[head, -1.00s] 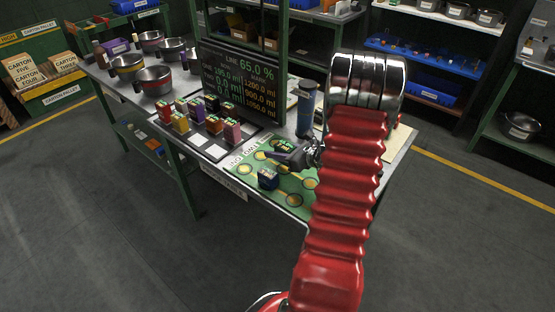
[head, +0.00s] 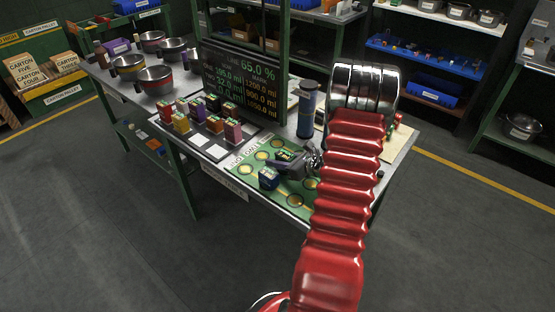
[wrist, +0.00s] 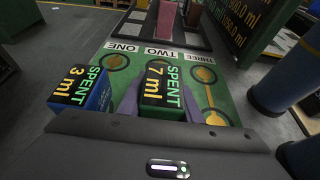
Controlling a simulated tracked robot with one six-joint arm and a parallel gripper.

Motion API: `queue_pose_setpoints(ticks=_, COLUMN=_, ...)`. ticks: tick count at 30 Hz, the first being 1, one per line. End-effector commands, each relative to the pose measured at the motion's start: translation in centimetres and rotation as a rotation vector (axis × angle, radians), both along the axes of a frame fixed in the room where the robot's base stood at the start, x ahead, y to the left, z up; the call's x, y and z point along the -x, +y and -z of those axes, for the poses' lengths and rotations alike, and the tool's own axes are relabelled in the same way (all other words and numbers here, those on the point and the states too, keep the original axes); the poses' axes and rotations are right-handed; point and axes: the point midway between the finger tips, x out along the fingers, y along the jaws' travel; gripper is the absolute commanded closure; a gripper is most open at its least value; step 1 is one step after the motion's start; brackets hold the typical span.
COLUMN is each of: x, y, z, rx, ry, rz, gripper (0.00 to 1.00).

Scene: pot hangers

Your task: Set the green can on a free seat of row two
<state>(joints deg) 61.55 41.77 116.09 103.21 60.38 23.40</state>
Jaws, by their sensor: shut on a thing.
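The green can (wrist: 162,88) has a dark label reading "SPENT 7 ml" on its top. My gripper (wrist: 158,100) is shut on it, with a jaw at each side. In the head view the green can (head: 285,155) is between the jaws of my gripper (head: 287,160), over the green mat (head: 243,160). In the wrist view it is in line with the row labelled TWO (wrist: 157,52). I cannot tell whether its base touches the mat; the seat below it is hidden. The blue can (wrist: 85,88), labelled "SPENT 3 ml", stands to its left in row ONE.
Row THREE, to the right, shows bare round seats (wrist: 206,75). A bare seat (wrist: 116,62) shows in row ONE beyond the blue can. A blue cylinder (head: 307,108) and a dark display panel (head: 240,85) stand behind the mat. Several coloured cans stand on a tray (head: 215,152).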

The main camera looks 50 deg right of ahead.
Motion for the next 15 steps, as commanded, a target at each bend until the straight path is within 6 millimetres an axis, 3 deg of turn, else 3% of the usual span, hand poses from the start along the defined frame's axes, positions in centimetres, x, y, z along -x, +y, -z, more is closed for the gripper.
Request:
queue_pose_setpoints(ticks=8, x=0.02, y=-0.02, z=0.05, rx=0.000, ry=0.000, rz=0.000, gripper=0.51)
queue_pose_setpoints(ticks=15, x=0.02, y=-0.02, z=0.02, rx=0.000, ry=0.000, rz=0.000, gripper=0.50)
